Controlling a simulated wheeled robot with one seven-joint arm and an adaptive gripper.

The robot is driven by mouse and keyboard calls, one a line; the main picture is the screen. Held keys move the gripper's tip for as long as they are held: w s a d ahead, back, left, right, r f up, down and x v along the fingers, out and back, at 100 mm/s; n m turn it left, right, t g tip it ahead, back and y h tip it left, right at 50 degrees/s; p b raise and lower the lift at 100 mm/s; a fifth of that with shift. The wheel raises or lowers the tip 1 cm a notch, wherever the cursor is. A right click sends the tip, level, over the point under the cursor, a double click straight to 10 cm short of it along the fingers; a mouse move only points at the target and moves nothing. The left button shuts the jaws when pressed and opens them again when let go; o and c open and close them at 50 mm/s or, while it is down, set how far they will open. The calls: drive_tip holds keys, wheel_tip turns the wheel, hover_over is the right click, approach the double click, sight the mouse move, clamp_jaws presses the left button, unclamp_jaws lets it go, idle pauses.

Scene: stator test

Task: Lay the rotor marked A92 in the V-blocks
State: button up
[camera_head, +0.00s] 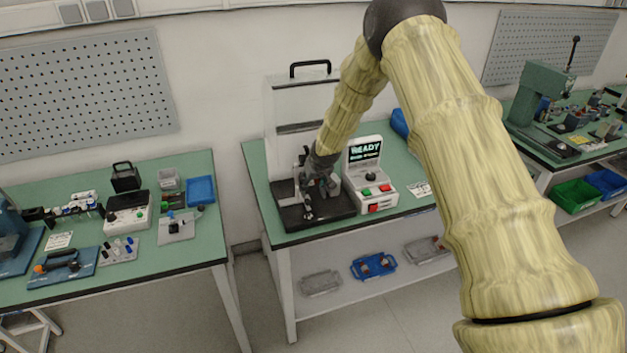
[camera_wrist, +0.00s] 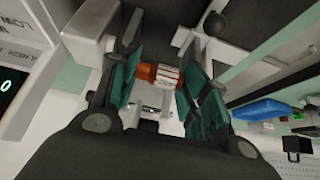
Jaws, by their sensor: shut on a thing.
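My gripper (camera_wrist: 163,82) is shut on a rotor (camera_wrist: 162,74), which has copper-orange windings and a pale band between the teal finger pads. Marks on the band are too small to read, so I cannot confirm A92. In the head view my gripper (camera_head: 317,187) is low inside the test stand (camera_head: 293,208), above its black base. The rotor is hard to make out there. Shiny metal parts (camera_wrist: 150,109) show beyond the rotor in the wrist view. I cannot tell whether they are the V-blocks, or whether the rotor touches anything.
The stand's clear guard (camera_head: 300,100) is above my gripper. A control box (camera_head: 370,180) reading READY stands close on the right. The left bench (camera_head: 212,235) holds several tools and fixtures. A blue tray (camera_head: 372,266) sits on the shelf below.

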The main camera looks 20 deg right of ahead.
sight(314, 196)
drive_tip(key=shift+s+d+f+b, duration=0.2)
drive_tip(key=shift+s+f, duration=0.15)
drive_tip(key=shift+f, duration=0.25)
drive_tip(key=shift+s+d+f+b, duration=0.1)
drive_tip(key=shift+s+f+b, duration=0.15)
drive_tip(key=shift+f, duration=0.3)
drive_tip(key=shift+s+d+f+b, duration=0.15)
drive_tip(key=shift+s+f, duration=0.25)
drive_tip(key=shift+f, duration=0.2)
drive_tip(key=o, duration=1.1)
drive_tip(key=shift+w+f, duration=0.2)
drive_tip(key=shift+f, duration=0.05)
drive_tip(key=shift+o, duration=0.4)
drive_tip(key=shift+x, duration=0.9)
drive_tip(key=shift+d+r, duration=0.15)
drive_tip(key=shift+r, duration=0.25)
drive_tip(key=w+r+v, duration=0.1)
drive_tip(key=v, duration=1.1)
drive_tip(key=shift+a+r, duration=0.25)
drive_tip(key=shift+a, duration=0.05)
